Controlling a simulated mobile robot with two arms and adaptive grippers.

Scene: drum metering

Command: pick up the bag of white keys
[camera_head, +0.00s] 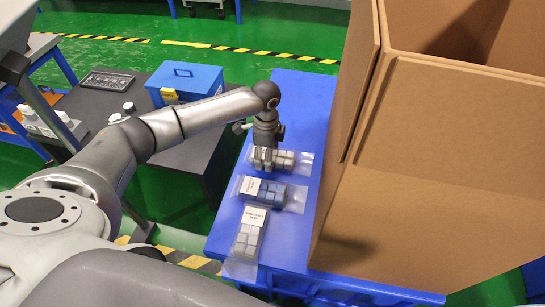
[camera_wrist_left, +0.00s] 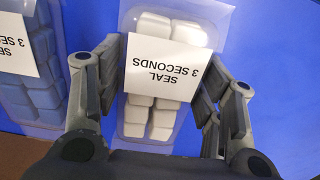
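The bag of white keys (camera_head: 285,160) lies flat at the far end of the row on the blue table; it is a clear bag of pale key blocks. In the left wrist view the bag (camera_wrist_left: 150,118) has a white label reading "SEAL 3 SECONDS" across its middle. My left gripper (camera_head: 265,163) points down at this bag. In the left wrist view its two fingers (camera_wrist_left: 160,85) are apart, one along each side of the bag; I cannot tell whether they touch it. My right gripper is not in view.
A bag of blue keys (camera_head: 268,191) lies close beside, then a bag of grey-white keys (camera_head: 248,238) nearer me, on the blue table (camera_head: 290,230). A large open cardboard box (camera_head: 420,170) stands tight on the right. A blue case (camera_head: 185,79) sits on the dark table at left.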

